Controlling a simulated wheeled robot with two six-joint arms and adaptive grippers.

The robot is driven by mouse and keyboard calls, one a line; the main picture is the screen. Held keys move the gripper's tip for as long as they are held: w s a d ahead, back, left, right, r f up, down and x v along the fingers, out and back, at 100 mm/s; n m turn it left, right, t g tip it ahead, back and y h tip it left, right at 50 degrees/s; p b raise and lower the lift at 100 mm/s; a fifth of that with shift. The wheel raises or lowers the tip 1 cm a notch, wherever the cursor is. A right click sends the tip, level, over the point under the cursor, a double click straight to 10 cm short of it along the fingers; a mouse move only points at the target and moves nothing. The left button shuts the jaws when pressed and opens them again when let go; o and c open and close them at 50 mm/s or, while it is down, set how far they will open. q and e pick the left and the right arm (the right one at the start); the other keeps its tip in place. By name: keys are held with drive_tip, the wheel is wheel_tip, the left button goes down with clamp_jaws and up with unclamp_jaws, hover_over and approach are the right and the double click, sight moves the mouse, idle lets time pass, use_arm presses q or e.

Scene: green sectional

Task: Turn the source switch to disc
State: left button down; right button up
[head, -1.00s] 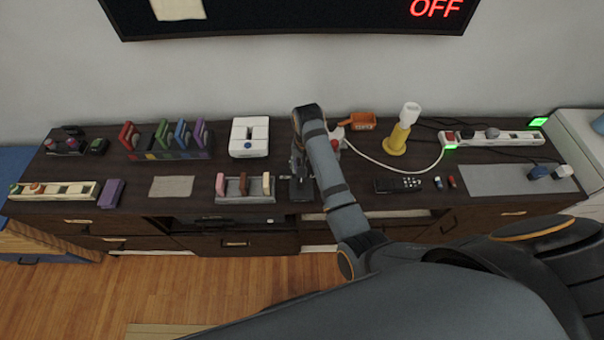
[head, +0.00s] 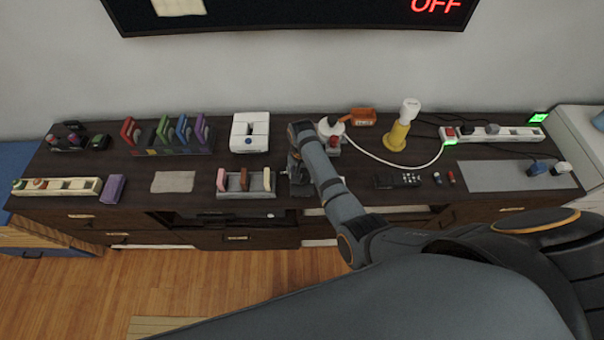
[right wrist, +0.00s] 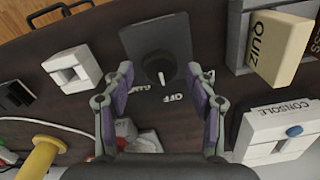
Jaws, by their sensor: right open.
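The source switch is a dark plate (right wrist: 157,42) with a round black knob (right wrist: 157,62) in the right wrist view. The knob's white pointer mark faces the printed word OFF. Another label beside it is partly hidden by a finger. My right gripper (right wrist: 160,76) is open, with its purple-padded fingers on either side of the knob and apart from it; I cannot tell its height above the plate. In the head view my right gripper (head: 296,165) is over the switch, and arm and gripper hide most of it. My left gripper is not in view.
A rack (head: 247,194) with upright blocks stands close left of the switch. The white console box (head: 249,132) is behind it. A red-and-white object (head: 331,128) is behind the arm. A yellow cylinder (head: 397,137), remote (head: 398,181) and power strip (head: 490,136) are to the right.

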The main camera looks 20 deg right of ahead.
drive_tip(key=shift+c, duration=0.4)
drive_tip(key=c, duration=1.1)
drive_tip(key=shift+o, duration=0.2)
drive_tip(key=shift+r+n+p, duration=0.15)
drive_tip(key=shift+n+p, duration=0.55)
drive_tip(key=shift+p, duration=0.1)
drive_tip(key=shift+n+p, duration=0.9)
drive_tip(key=shift+n, duration=0.3)
drive_tip(key=n+p, duration=0.1)
drive_tip(key=n, duration=0.2)
drive_tip(key=shift+a+p, duration=0.15)
drive_tip(key=shift+p, duration=0.15)
drive_tip(key=shift+n+p, duration=0.4)
drive_tip(key=shift+n, duration=0.5)
drive_tip(key=shift+f+n, duration=0.2)
drive_tip(key=shift+n, duration=0.1)
drive_tip(key=o, duration=1.1)
